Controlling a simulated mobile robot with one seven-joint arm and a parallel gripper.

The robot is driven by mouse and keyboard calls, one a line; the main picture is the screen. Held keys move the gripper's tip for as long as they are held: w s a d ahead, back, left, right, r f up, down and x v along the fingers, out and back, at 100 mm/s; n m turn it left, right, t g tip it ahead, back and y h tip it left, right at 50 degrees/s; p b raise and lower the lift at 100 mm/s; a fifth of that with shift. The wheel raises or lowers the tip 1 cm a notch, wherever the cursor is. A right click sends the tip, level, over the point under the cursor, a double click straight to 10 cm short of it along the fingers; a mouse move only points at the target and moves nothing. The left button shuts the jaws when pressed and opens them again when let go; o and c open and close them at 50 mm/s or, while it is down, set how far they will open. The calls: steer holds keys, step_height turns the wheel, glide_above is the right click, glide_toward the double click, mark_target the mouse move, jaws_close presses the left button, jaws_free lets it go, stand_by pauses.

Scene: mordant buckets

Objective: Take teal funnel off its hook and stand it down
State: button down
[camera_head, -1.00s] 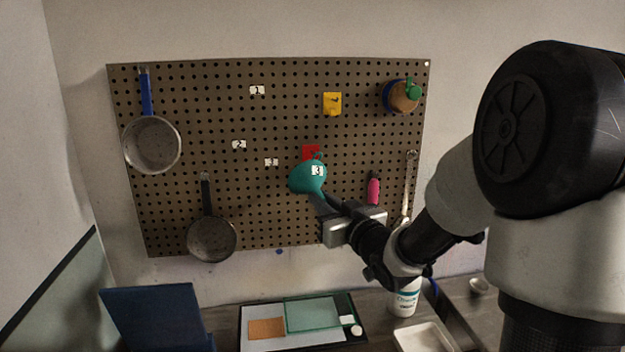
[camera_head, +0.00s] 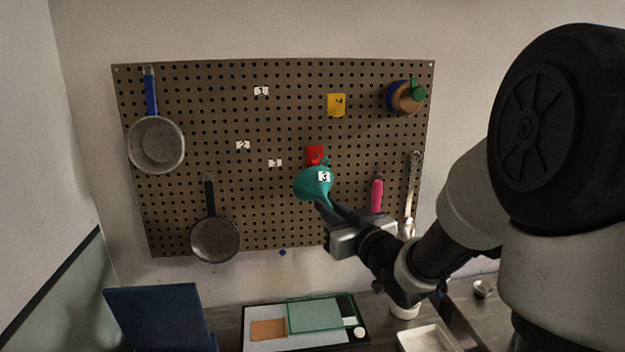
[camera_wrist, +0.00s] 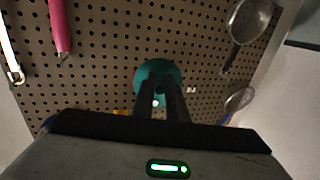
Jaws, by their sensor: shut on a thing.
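The teal funnel (camera_head: 312,187) is in front of the lower middle of the pegboard in the head view, with a small white label marked 3 in front of or on it. A red hook plate (camera_head: 315,154) shows just above it. My gripper (camera_head: 326,206) is shut on the funnel's lower part, coming from below right. In the wrist view the funnel (camera_wrist: 158,70) shows beyond my gripper's dark fingers (camera_wrist: 162,97), which hide part of it. I cannot tell whether the funnel's loop is still around the hook.
The pegboard (camera_head: 270,215) also bears two pans at left, a yellow hook plate (camera_head: 336,105), a pink-handled tool (camera_head: 377,195) and a metal wrench-like tool at right. Below, the counter holds a tray with flat teal and orange pieces, a blue panel and a white dish (camera_head: 427,338).

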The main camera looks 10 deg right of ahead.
steer(key=shift+w+a+f, duration=0.2)
steer(key=shift+f, duration=0.15)
steer(key=w+a+f+m+g+h, duration=0.1)
steer(key=w+a+f+g+h, duration=0.15)
steer(key=f, duration=0.65)
steer(key=w+a+f+m+g+h, duration=0.15)
steer(key=a+f, duration=0.25)
steer(key=f, duration=0.6)
steer(key=s+a+f+g+h+p, duration=0.1)
steer(key=s+a+f+g, duration=0.25)
steer(key=f+g, duration=0.25)
steer(key=s+a+r+m+g+p, duration=0.1)
steer(key=s+a+m+g+p, duration=0.2)
steer(key=s+g, duration=1)
steer(key=shift+s+a+f+t+y+b, duration=0.1)
steer(key=shift+s+a+f+t+b, duration=0.25)
steer(key=shift+f+b, duration=0.95)
steer(key=shift+s+a+f+t+y+b, duration=0.1)
steer(key=shift+s+f+t+b, duration=0.3)
steer(key=shift+f+b, duration=0.9)
steer(key=shift+s+a+f+t+y+b, duration=0.1)
steer(key=shift+s+a+f+t+b, duration=0.25)
steer(key=shift+f+b, duration=0.95)
steer(key=shift+s+d+f, duration=0.1)
steer(key=shift+f, duration=0.1)
